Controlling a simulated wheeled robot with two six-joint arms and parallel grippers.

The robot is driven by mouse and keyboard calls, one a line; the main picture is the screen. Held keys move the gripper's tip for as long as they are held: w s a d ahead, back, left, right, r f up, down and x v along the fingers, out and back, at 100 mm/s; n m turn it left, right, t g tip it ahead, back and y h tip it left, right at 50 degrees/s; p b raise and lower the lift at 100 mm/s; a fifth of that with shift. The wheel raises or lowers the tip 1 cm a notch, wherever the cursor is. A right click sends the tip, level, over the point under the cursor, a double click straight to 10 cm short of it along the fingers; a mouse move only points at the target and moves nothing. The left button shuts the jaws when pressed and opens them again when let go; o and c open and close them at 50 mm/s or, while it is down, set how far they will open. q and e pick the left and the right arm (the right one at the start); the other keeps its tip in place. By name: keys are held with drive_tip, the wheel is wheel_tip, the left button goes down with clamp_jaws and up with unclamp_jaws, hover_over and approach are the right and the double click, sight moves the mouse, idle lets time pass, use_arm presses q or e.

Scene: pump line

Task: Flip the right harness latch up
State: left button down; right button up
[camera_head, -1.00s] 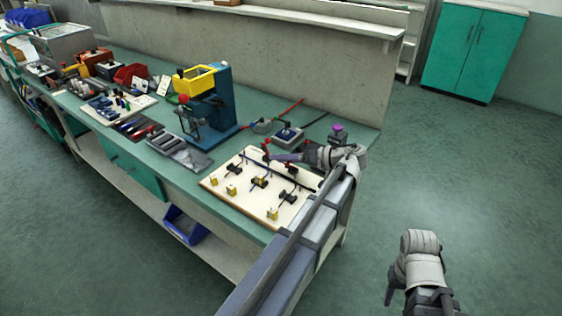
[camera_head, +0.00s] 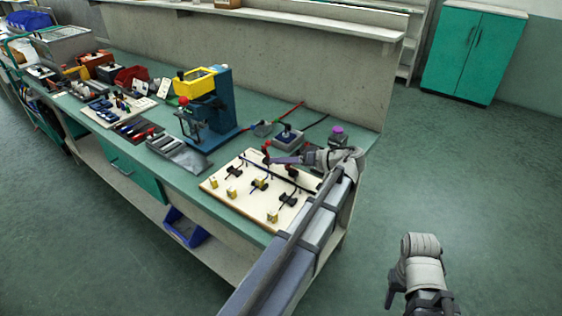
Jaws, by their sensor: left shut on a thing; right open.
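The pale harness board (camera_head: 245,205) lies on the green bench with several black clips, yellow blocks and a dark cable line. A red latch lever (camera_head: 266,147) stands upright at its back edge. A darker red latch lever (camera_head: 291,170) is to its right, partly behind my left gripper. My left gripper (camera_head: 272,160) reaches in over the back right of the board, with its fingers pointing left. Its fingertips are shut at the base of the upright red lever; the contact is small and partly hidden. My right gripper (camera_head: 392,290) is open and empty over the floor, right of the bench.
A blue press with a yellow top (camera_head: 205,90) stands left of the board. A grey box (camera_head: 288,138) and a purple-topped part (camera_head: 338,132) stand behind it. Grey trays (camera_head: 178,155) lie to the left. The floor on the right is clear.

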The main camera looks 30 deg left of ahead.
use_arm(q)
drive_tip(key=shift+w+r+m+g+b, duration=0.15)
drive_tip(key=shift+w+m+g+b, duration=0.55)
drive_tip(key=shift+m, duration=0.5)
drive_tip(key=shift+w+d+r+m+y+b, duration=0.15)
drive_tip(key=shift+w+m+y+b, duration=0.3)
drive_tip(key=shift+m, duration=0.25)
drive_tip(key=shift+r+m+g, duration=0.2)
drive_tip(key=shift+m+g, duration=0.1)
drive_tip(key=c, duration=0.7)
unclamp_jaws()
drive_tip(key=shift+c, duration=0.2)
drive_tip(key=shift+w, duration=0.1)
drive_tip(key=p+v, duration=0.1)
drive_tip(key=v, duration=0.6)
drive_tip(key=shift+w+d, duration=0.1)
drive_tip(key=shift+d, duration=0.3)
